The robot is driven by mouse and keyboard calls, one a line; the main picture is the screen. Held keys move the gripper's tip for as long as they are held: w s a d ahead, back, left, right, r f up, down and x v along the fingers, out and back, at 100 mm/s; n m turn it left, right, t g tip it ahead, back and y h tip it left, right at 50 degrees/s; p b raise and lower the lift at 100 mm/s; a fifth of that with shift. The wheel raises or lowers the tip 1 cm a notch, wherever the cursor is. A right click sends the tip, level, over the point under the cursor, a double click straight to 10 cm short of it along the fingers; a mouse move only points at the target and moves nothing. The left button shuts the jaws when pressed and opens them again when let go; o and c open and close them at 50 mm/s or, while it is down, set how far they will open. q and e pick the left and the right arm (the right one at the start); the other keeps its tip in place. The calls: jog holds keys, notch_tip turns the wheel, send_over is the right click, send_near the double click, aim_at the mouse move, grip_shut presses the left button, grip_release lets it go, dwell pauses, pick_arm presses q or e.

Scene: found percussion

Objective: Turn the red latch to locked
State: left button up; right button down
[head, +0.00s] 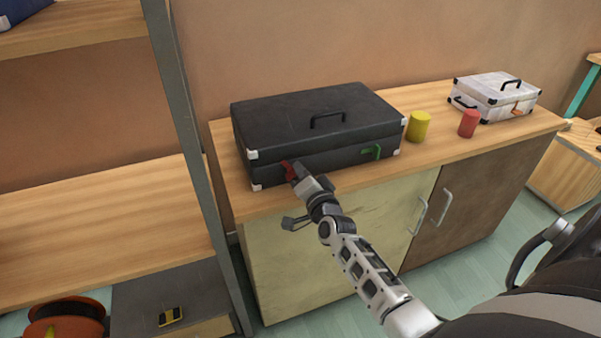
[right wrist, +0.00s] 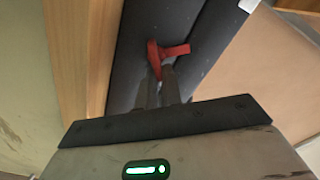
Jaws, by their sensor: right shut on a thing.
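A black case (head: 315,125) with light metal corners lies on the wooden top of a cabinet. A red latch (head: 287,170) is on the left part of its front face, and a green latch (head: 371,152) is on the right part. My right gripper (head: 295,168) reaches the case front from below and is shut on the red latch. In the right wrist view, the two fingers (right wrist: 160,84) hold one arm of the red latch (right wrist: 174,50); its other arm sticks out to the right. The fingers hide part of the latch. My left gripper is not in view.
A yellow cylinder (head: 419,126) and a red cylinder (head: 468,123) stand right of the case. A white case (head: 497,95) lies farther right on the cabinet top (head: 440,150). A grey shelf post (head: 190,130) rises at the left.

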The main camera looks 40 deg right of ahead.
jog(key=m, duration=0.2)
jog(key=f+m+b, duration=0.1)
jog(key=shift+s+d+m, duration=0.1)
jog(key=shift+m, duration=0.3)
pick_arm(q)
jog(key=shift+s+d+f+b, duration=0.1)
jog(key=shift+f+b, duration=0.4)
pick_arm(e)
jog(key=shift+f+m, duration=0.15)
jog(key=shift+m, duration=1.45)
jog(key=c, duration=1.6)
grip_release()
jog(key=shift+o, duration=0.2)
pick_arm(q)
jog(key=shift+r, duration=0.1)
pick_arm(e)
jog(key=v, duration=1.6)
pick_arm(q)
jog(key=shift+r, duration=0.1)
